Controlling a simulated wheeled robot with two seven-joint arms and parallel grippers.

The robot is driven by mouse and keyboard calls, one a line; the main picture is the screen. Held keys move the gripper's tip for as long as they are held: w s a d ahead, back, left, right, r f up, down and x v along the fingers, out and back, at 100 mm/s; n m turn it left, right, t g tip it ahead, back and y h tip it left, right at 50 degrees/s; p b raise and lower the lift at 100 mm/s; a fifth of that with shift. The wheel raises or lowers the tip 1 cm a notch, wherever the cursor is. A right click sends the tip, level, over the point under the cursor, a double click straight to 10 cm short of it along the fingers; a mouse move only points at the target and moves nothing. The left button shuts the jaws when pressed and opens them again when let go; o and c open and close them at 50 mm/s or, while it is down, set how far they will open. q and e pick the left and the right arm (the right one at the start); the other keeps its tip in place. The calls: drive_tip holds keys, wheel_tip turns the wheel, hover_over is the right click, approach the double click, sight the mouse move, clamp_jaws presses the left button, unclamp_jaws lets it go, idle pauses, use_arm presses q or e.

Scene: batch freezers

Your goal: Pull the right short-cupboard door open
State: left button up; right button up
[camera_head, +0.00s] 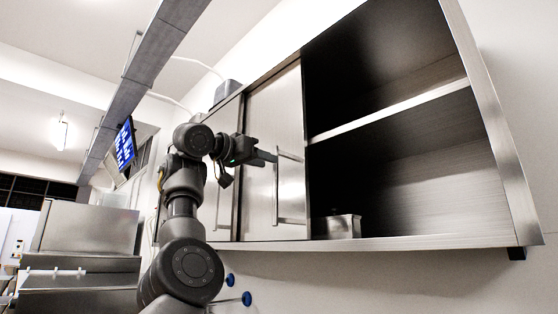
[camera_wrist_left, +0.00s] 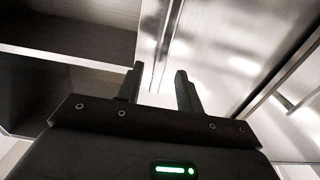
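The short cupboard's right door (camera_head: 262,150) is a brushed steel panel beside the open shelves, with a long upright bar handle (camera_head: 277,190) near its right edge. My left gripper (camera_head: 271,156) is at the upper part of this handle. In the left wrist view its two fingers (camera_wrist_left: 161,88) are apart, and the handle (camera_wrist_left: 164,45) lines up with the gap between them. I cannot tell whether the fingertips reach around the bar or touch it. My right gripper is in neither view.
The open cupboard bay (camera_head: 420,150) to the right has a middle shelf (camera_head: 395,108) and a small metal container (camera_head: 338,226) on its floor. Another steel door panel (camera_head: 222,190) is to the left. An overhead beam (camera_head: 140,85) and a blue screen (camera_head: 125,143) are farther left.

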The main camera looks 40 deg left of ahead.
sight(281, 166)
use_arm(q)
drive_tip(key=w+p, duration=0.3)
drive_tip(key=w, duration=0.3)
drive_tip(key=shift+w+d, duration=0.25)
drive_tip(key=shift+w, duration=0.05)
drive_tip(key=shift+w+f, duration=0.1)
clamp_jaws()
drive_tip(key=shift+a, duration=0.1)
